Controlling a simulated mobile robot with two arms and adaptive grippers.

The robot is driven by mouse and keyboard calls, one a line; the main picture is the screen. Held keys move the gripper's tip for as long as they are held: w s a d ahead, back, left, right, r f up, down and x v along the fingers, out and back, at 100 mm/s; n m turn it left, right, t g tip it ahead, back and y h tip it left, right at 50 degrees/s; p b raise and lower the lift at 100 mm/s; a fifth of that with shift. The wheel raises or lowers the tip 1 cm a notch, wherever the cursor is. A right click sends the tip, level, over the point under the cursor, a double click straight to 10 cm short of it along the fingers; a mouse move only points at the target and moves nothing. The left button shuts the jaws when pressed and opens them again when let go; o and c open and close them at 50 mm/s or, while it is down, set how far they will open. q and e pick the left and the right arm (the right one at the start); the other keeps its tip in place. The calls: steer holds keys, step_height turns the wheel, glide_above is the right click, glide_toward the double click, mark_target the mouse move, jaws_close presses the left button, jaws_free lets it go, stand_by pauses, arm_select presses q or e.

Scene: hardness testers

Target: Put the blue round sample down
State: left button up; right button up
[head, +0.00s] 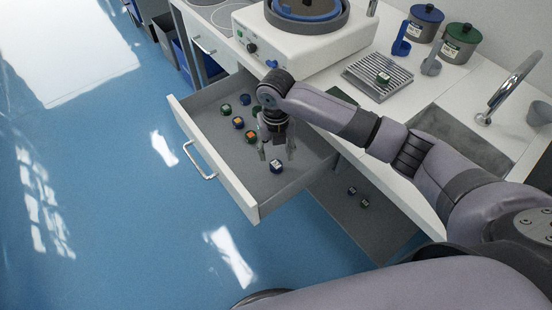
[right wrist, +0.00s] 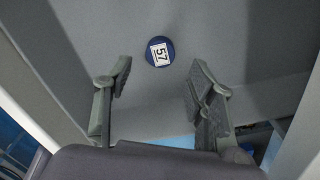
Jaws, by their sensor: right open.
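The blue round sample (head: 276,167) sits upright on the floor of the open drawer (head: 222,172), near its front right part. In the right wrist view the blue round sample (right wrist: 160,52) shows from above with a white label reading 57. My right gripper (head: 277,153) is open above the drawer, close to the sample. In the right wrist view its two fingers (right wrist: 157,95) are spread apart with nothing between them, and the sample lies just beyond the tips, apart from them. My left gripper does not show.
Several other samples (head: 238,122) with green, blue and orange parts stand farther back in the drawer. The white machine (head: 300,40) stands on the counter above. A drip rack (head: 377,76) with a green sample and a sink (head: 465,135) are to the right. The drawer floor around the blue sample is clear.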

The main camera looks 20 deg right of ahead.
mark_target(276, 165)
step_height(276, 165, up, 6)
steer(key=shift+r, duration=0.2)
stand_by(1.3)
